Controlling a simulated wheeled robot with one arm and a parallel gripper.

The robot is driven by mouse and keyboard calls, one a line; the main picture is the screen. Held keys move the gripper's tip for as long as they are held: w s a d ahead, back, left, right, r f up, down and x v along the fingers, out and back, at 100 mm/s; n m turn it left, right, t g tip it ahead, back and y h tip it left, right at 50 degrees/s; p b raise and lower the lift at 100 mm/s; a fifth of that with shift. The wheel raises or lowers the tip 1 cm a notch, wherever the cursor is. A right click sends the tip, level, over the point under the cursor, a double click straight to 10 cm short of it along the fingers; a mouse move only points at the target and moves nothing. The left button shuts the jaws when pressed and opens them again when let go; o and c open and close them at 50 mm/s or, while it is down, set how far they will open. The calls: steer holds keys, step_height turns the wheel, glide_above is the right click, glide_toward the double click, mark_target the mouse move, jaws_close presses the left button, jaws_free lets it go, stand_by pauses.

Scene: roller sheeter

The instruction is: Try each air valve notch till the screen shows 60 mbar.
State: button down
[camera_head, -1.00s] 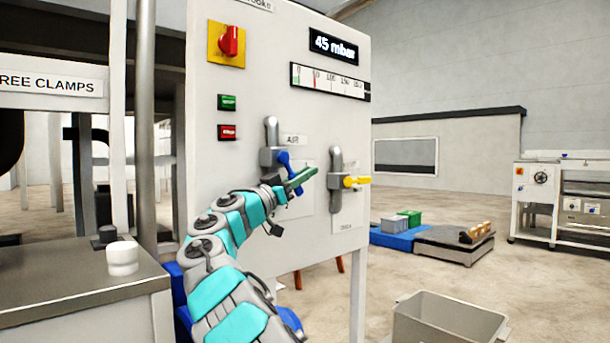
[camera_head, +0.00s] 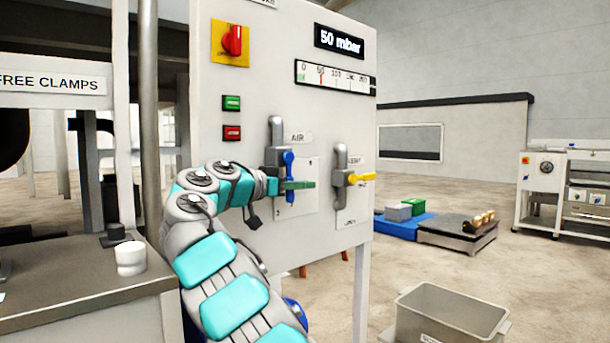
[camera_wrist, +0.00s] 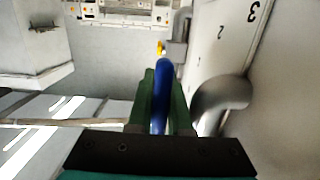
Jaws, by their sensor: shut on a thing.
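The screen (camera_head: 339,41) at the top of the grey panel reads 50 mbar. The blue air valve handle (camera_head: 289,162) sits under the AIR label and stands close to upright. My gripper (camera_head: 297,185) has green fingers and is at the blue handle. In the wrist view the gripper (camera_wrist: 161,105) is shut on the blue handle (camera_wrist: 162,88), which lies between its fingers. Notch numbers 2 and 3 show on the plate (camera_wrist: 221,32) beside it; the other marks are hidden or too small to read.
A yellow-handled valve (camera_head: 358,178) is just right of the air valve. A red knob (camera_head: 232,40), a green button (camera_head: 232,103) and a red button (camera_head: 232,133) are above left. A grey bin (camera_head: 450,315) stands on the floor at lower right.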

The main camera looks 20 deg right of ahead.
steer(key=shift+a+f+y, duration=0.1)
steer(key=shift+a+y, duration=0.1)
steer(key=shift+y, duration=0.1)
steer(key=c, duration=0.8)
jaws_free()
steer(key=shift+c, duration=0.2)
steer(key=p+v, duration=0.1)
steer(key=v, duration=0.7)
steer(key=shift+a, duration=0.1)
